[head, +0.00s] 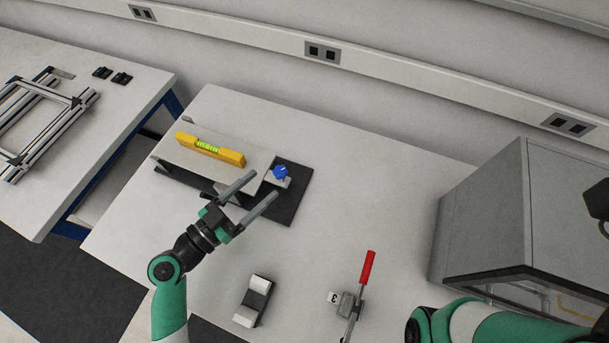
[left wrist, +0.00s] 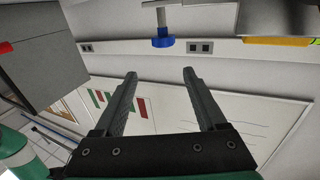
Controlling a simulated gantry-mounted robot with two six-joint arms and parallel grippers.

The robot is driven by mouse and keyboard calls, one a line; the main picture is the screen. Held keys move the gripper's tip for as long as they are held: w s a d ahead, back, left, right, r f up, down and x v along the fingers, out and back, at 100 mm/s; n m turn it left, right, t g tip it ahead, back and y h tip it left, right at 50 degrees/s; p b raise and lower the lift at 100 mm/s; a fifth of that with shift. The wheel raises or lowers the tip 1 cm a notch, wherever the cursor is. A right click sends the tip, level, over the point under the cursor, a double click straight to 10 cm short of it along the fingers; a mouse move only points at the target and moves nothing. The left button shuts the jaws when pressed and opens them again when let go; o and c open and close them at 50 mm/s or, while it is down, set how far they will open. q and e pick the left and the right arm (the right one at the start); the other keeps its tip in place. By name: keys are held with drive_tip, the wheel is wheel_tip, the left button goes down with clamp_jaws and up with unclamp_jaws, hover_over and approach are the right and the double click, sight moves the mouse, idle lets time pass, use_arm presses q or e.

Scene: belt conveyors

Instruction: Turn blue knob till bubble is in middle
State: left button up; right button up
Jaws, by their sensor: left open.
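A yellow spirit level (head: 232,158) with a green vial (head: 207,147) lies on a light tilting plate over a dark base (head: 295,204). The bubble's place in the vial is too small to tell. The blue knob (head: 280,173) stands at the plate's right end. My left gripper (head: 263,184) is open and empty, its fingertips just short of the knob in the head view. In the left wrist view, the blue knob (left wrist: 162,42) shows beyond the gap between the open fingers (left wrist: 159,72), apart from them. A piece of the yellow level (left wrist: 275,41) shows at the upper right. My right gripper is out of view.
A red-handled clamp (head: 368,268) and a black-and-white block (head: 254,300) lie on the near table. A grey cabinet (head: 490,205) stands at the right. The table (head: 370,190) between base and cabinet is clear. Another table (head: 120,120) with a metal frame is at left.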

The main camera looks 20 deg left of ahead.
sight(285, 167)
use_arm(q)
drive_tip(key=f, duration=0.2)
drive_tip(key=f+b, duration=0.1)
drive_tip(key=shift+s+a+f+y, duration=0.2)
drive_tip(key=shift+a+y, duration=0.1)
drive_tip(key=shift+a, duration=0.05)
drive_tip(key=shift+w+a+r, duration=0.1)
drive_tip(key=shift+r, duration=0.1)
drive_tip(key=x, duration=1.1)
drive_tip(key=shift+w, duration=0.25)
clamp_jaws()
